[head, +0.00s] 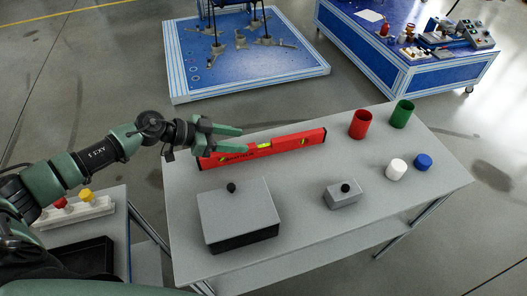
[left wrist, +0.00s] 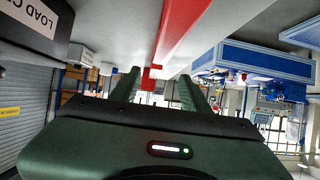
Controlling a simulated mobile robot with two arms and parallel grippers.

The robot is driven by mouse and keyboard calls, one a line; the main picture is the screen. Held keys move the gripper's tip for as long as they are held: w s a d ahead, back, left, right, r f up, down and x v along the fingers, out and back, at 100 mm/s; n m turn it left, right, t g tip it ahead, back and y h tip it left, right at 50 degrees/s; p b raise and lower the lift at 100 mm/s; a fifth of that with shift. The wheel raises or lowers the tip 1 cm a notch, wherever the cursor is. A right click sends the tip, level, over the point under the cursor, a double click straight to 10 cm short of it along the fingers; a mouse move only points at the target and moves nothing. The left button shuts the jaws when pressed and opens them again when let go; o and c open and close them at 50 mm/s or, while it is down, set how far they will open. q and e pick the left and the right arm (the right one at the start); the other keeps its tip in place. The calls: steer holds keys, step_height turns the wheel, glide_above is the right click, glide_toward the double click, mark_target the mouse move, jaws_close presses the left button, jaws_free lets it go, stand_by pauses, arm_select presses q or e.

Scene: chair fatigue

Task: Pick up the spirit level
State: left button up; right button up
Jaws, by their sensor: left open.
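My right gripper is not in view.
On the table (head: 290,215) are a large grey box (head: 238,210) with a black knob, a small grey box (head: 342,194), a red cup (head: 360,124), a green cup (head: 402,114), a white cylinder (head: 396,169) and a blue one (head: 423,162). A side table with buttons (head: 80,208) stands left.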

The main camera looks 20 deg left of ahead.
mark_target(259, 144)
arm_select(q)
steer(key=x, duration=0.7)
steer(key=shift+d+p, duration=0.1)
steer(key=shift+p, duration=0.25)
steer(key=shift+s, duration=0.1)
jaws_close()
stand_by(0.8)
steer(key=shift+r, duration=0.1)
